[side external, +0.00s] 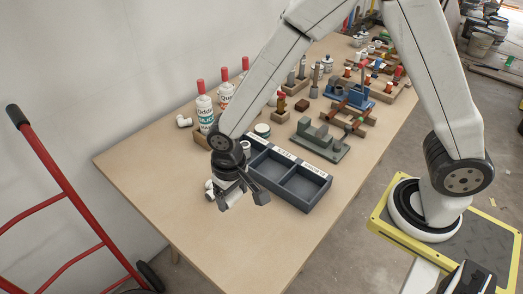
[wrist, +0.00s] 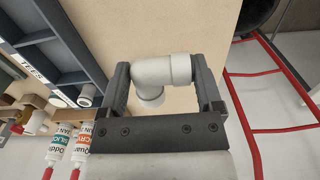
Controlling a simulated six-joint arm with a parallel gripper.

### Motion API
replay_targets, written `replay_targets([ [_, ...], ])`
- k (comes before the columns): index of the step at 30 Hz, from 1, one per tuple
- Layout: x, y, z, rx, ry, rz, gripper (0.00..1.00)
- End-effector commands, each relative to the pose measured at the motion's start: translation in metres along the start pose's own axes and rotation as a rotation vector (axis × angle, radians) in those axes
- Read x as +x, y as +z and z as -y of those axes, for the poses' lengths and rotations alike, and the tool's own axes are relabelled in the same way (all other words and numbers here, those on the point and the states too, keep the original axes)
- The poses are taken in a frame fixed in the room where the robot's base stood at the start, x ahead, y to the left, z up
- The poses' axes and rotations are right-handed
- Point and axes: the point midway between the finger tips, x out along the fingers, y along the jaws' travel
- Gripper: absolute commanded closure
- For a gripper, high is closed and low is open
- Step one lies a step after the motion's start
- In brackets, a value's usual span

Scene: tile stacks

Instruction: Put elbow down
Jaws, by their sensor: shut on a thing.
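A white pipe elbow (wrist: 165,72) is between the two dark fingers of my gripper (wrist: 163,85) in the wrist view. The gripper is shut on it, and its bend and one open end show. In the side view my gripper (side external: 243,198) hangs over the bare table, left of the dark sorting tray (side external: 310,203). A white piece (side external: 209,187) shows beside it there, mostly hidden by the gripper. The tray has open compartments with white labels; one label reads TEES in the wrist view (wrist: 33,68).
The wooden table (side external: 200,222) is clear in front of the tray. Red-capped bottles (side external: 204,112) stand behind it. Another white fitting (side external: 183,121) lies at the back left. Blocks and a green fixture (side external: 322,140) crowd the far side. A red hand truck (side external: 70,190) stands off the table.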

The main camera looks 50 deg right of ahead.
Motion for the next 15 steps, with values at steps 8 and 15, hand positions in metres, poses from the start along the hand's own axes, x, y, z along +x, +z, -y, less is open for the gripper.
replay_targets([
  [8, 0.000, -0.001, 0.004, -0.017, 0.000, 0.000, 0.73],
  [15, 0.008, -0.017, 0.010, -0.015, 0.000, 0.001, 0.73],
])
